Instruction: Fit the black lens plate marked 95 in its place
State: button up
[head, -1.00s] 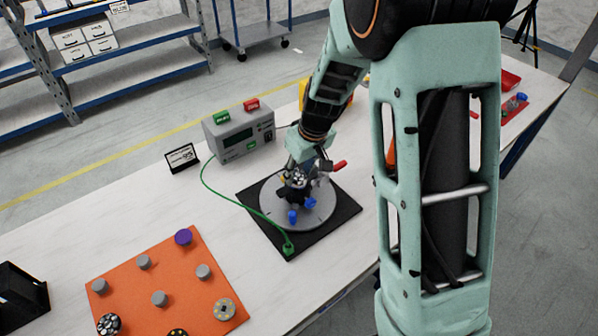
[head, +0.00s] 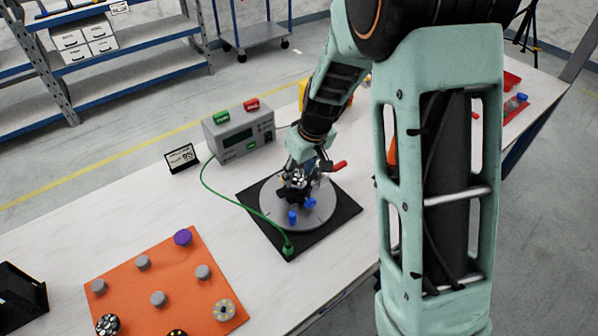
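My gripper (head: 306,164) points down over the grey round turntable (head: 271,205), close above a dark fixture at its middle. A small black round piece with pale dots (head: 298,182), which looks like a lens plate, shows at the fixture just under my gripper. The fingers are too small and covered to tell whether they hold it or whether it is seated. Blue knobs (head: 309,203) and a red handle (head: 340,166) stick out from the fixture. Another black plate with pale lenses (head: 108,324) lies on the orange mat (head: 185,262). No 95 marking is legible.
A grey meter box (head: 239,137) stands behind the turntable, with a green cable (head: 237,203). A small sign (head: 181,158) stands left.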

jog(key=shift+o, duration=0.5)
jog(key=o, duration=0.4)
jog(key=shift+o, duration=0.2)
jog(key=v, duration=1.2)
jog(key=shift+r, duration=0.1)
